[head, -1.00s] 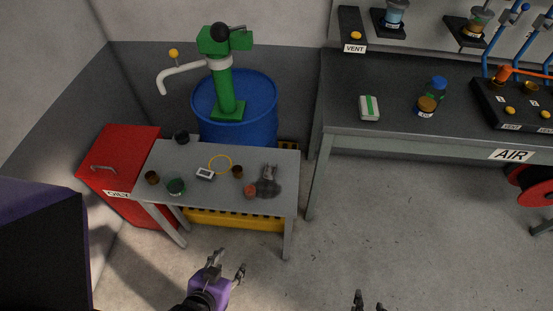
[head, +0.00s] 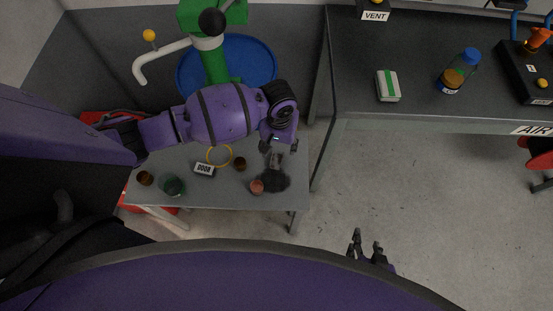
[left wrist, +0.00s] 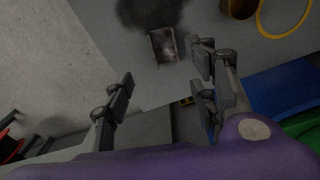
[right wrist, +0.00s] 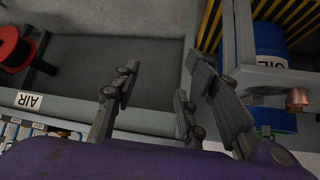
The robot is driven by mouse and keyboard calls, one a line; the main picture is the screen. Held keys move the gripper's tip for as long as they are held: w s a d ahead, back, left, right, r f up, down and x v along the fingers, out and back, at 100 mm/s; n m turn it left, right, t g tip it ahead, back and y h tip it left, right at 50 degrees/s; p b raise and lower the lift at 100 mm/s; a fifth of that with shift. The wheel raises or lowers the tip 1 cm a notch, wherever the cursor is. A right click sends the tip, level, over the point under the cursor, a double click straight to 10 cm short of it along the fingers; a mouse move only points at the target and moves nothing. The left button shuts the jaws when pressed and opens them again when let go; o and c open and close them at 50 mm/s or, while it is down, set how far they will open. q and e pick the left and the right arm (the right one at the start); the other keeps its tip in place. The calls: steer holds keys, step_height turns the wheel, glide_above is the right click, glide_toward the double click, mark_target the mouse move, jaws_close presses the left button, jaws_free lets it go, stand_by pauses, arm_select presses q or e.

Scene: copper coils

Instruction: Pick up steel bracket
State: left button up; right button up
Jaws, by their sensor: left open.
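The steel bracket (head: 275,160) is a small grey metal piece near the right end of the small grey table (head: 226,196), beside a dark patch (head: 272,181). My left gripper (head: 279,148) is over that end of the table, pointing down near the bracket. In the left wrist view the bracket (left wrist: 163,45) shows beyond and between the parted fingers of the left gripper (left wrist: 162,72), which are empty. Whether a finger touches it cannot be told. My right gripper (head: 367,244) is away from the table, over the floor, with fingers apart and empty in the right wrist view (right wrist: 160,85).
A copper-coloured piece (head: 257,187), a yellow ring (head: 219,156), a small meter (head: 204,169), a green roll (head: 172,185) and brown jars (head: 239,164) share the table. A blue drum (head: 250,62) stands behind. A dark workbench (head: 430,100) is at right.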

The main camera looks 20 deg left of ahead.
mark_target(277, 161)
arm_select(q)
steer(key=f, duration=0.1)
steer(key=s+f, duration=0.1)
steer(key=shift+a+f, duration=0.1)
steer(key=shift+f, duration=0.2)
steer(key=f, duration=0.4)
steer(key=shift+w+a+f+b, duration=0.1)
steer(key=shift+a+f+b, duration=0.2)
steer(key=shift+b, duration=0.1)
steer(key=shift+f, duration=0.3)
steer(key=c, duration=1.1)
steer(key=shift+c, duration=0.8)
arm_select(e)
steer(key=shift+s+d+f, duration=0.4)
steer(key=shift+s+f, duration=0.1)
arm_select(q)
steer(key=shift+w+r, duration=0.1)
